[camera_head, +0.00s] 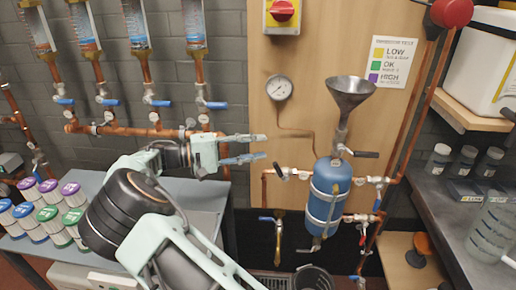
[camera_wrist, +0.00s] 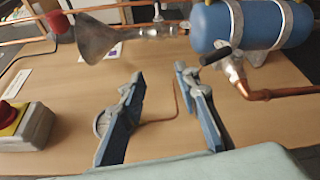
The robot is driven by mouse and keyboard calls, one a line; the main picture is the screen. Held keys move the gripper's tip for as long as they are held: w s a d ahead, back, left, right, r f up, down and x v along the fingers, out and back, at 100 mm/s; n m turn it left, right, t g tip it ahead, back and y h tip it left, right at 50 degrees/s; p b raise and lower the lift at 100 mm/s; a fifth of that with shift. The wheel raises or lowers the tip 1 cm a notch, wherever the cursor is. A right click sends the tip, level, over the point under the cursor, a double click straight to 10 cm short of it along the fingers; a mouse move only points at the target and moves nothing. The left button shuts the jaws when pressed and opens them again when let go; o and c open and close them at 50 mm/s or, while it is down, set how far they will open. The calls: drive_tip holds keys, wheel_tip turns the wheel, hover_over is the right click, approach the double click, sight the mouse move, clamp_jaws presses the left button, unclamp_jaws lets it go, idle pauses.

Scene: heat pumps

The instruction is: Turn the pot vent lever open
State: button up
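The blue pot (camera_head: 329,193) hangs upright on the wooden panel below a metal funnel (camera_head: 349,94). No label shows which is the vent lever. My gripper (camera_head: 266,148) is open and empty, left of the pot and apart from both levers. Its spread fingers (camera_wrist: 160,95) show panel between them in the wrist view.
A round gauge (camera_head: 279,88) is on the panel, with a thin copper tube running toward the pot. Copper pipes (camera_head: 400,130) run right of the pot. A red-and-yellow switch (camera_head: 282,14) is above. A grey table (camera_head: 205,195) with several jars stands at left.

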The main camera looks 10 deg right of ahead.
wheel_tip(320, 180, up, 6)
drive_tip(key=s+a+p, duration=0.2)
drive_tip(key=a+p, duration=0.1)
drive_tip(key=p, duration=0.1)
drive_tip(key=shift+r, duration=0.2)
drive_tip(key=shift+s, duration=0.1)
idle(0.4)
drive_tip(key=shift+d, duration=0.1)
drive_tip(key=shift+c, duration=0.4)
